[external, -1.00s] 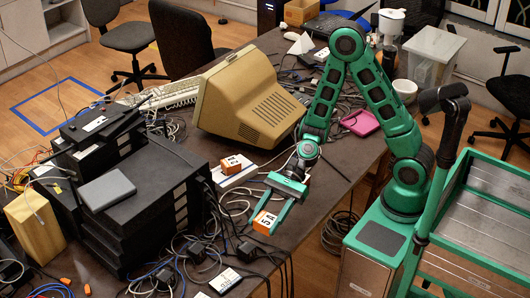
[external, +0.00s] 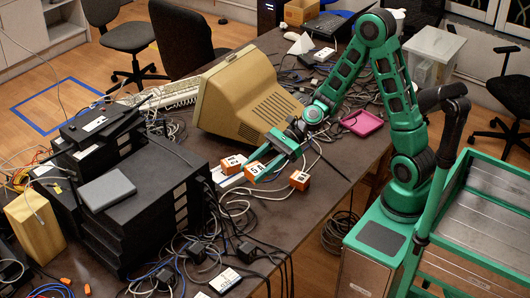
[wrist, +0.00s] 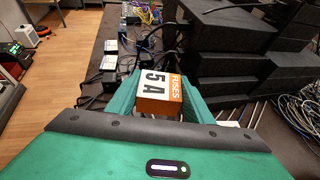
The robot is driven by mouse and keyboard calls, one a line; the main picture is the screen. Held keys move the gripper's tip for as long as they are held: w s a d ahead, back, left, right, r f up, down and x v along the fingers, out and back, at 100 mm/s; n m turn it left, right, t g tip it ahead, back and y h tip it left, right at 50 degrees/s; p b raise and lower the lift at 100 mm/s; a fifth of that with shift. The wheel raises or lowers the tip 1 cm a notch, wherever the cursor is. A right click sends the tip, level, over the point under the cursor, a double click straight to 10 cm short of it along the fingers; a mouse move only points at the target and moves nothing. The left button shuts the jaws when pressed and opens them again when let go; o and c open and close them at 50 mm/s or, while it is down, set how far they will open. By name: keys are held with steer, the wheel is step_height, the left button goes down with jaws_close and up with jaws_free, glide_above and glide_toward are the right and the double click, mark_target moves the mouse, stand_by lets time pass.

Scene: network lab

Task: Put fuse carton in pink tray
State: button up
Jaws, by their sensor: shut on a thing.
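The fuse carton (external: 256,171), orange and white, is between the fingers of my gripper (external: 258,168), which is shut on it. In the wrist view the carton (wrist: 160,87) shows "FUSES 5 A" between the green fingers (wrist: 160,98). In the external view it is held up in front of the beige monitor; its exact height is hard to tell. The pink tray (external: 362,122) lies on the table to the right of the monitor, beyond my gripper, and looks empty.
Similar orange and white boxes stand left (external: 232,164) and right (external: 300,180) of the held carton. The beige monitor (external: 247,97) is behind my gripper. Black equipment (external: 140,195) is stacked at left, and cables (external: 215,248) cover much of the table.

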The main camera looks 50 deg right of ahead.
steer(key=w+d+m+t+h, duration=0.2)
steer(key=w+d+m+t, duration=0.15)
steer(key=d, duration=0.95)
steer(key=w+d+m+t+h, duration=0.2)
steer(key=w+d, duration=0.2)
steer(key=d, duration=0.8)
steer(key=w+d+m+t+h, duration=0.2)
steer(key=w+d+m, duration=0.1)
steer(key=d, duration=1)
steer(key=m+t+h, duration=0.3)
steer(key=m+h, duration=0.4)
glide_above(362, 124)
step_height(362, 124, down, 7)
steer(key=shift+n+g, duration=0.25)
steer(key=shift+a+f, duration=0.1)
steer(key=shift+f, duration=4.15)
steer(key=o, duration=0.7)
steer(key=shift+f, duration=0.1)
steer(key=o, duration=0.4)
